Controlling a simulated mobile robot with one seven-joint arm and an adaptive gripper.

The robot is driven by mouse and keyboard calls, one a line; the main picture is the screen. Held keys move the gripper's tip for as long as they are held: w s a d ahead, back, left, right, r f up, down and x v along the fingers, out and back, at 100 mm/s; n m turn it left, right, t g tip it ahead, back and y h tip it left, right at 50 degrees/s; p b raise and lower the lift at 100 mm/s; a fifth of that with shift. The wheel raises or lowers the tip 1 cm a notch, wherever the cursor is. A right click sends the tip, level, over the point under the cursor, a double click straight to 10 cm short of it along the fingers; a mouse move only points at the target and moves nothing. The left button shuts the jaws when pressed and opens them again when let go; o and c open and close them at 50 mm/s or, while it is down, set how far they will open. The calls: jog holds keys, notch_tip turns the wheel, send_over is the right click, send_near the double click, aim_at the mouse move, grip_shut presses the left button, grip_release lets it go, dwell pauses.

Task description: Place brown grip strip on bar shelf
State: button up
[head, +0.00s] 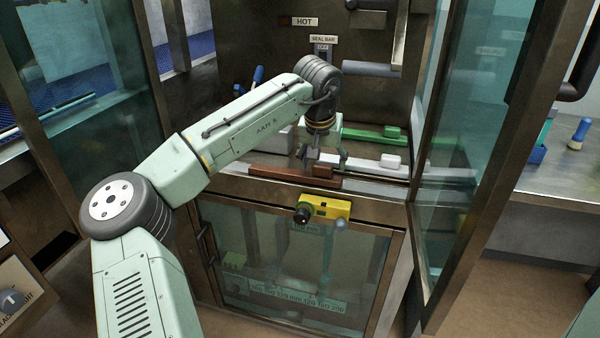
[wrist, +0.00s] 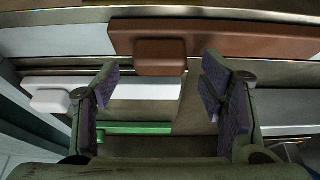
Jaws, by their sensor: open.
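The brown grip strip (head: 275,174) is a long brown bar with a raised block on it. It lies along the front edge of the bay, above the glass door. In the wrist view the brown strip (wrist: 240,40) crosses the top, its block beyond my fingertips. My gripper (wrist: 160,82) is open, with nothing between its fingers. In the head view my gripper (head: 322,152) is just above and behind the strip; whether it touches cannot be told. I cannot tell for certain which surface is the bar shelf.
A white strip (head: 365,160) and a green strip (head: 360,134), each with a block, lie behind the brown one. A yellow box (head: 330,208) with a black knob juts out below the front edge. Glass panels (head: 478,130) stand at both sides.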

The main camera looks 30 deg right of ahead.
jog(key=shift+w+d+f, duration=0.1)
jog(key=shift+d+f, duration=0.05)
jog(key=shift+f, duration=0.3)
jog(key=c, duration=1.3)
jog(key=shift+c, duration=0.8)
jog(key=shift+r, duration=0.15)
